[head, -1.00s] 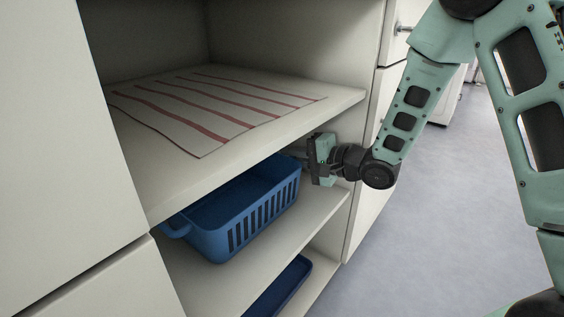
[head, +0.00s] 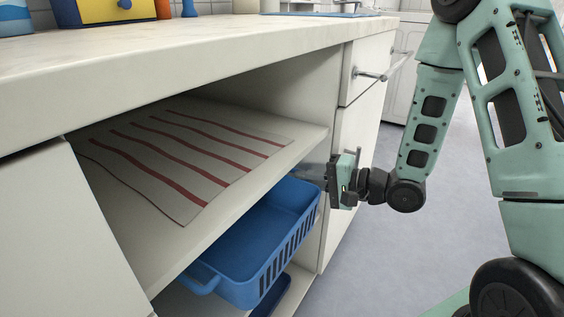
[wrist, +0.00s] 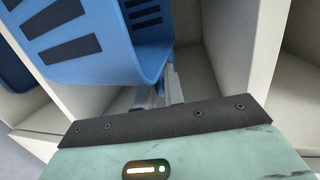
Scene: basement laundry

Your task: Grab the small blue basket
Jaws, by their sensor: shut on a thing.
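The small blue basket (head: 262,240) has slotted sides and a loop handle at its near left end. In the head view it sits at the middle opening of the cabinet, under the striped shelf, partly out past the shelf's front edge. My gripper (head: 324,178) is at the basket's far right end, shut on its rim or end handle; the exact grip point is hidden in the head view. In the wrist view the basket (wrist: 100,40) fills the upper left, and the fingers (wrist: 160,90) reach up to its edge.
A shelf with a red-striped mat (head: 185,155) lies just above the basket. A darker blue tray (head: 272,297) is below it. The white countertop (head: 200,55) overhangs the cabinet. Drawers with a bar handle (head: 372,74) stand at right. The floor (head: 375,255) in front is clear.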

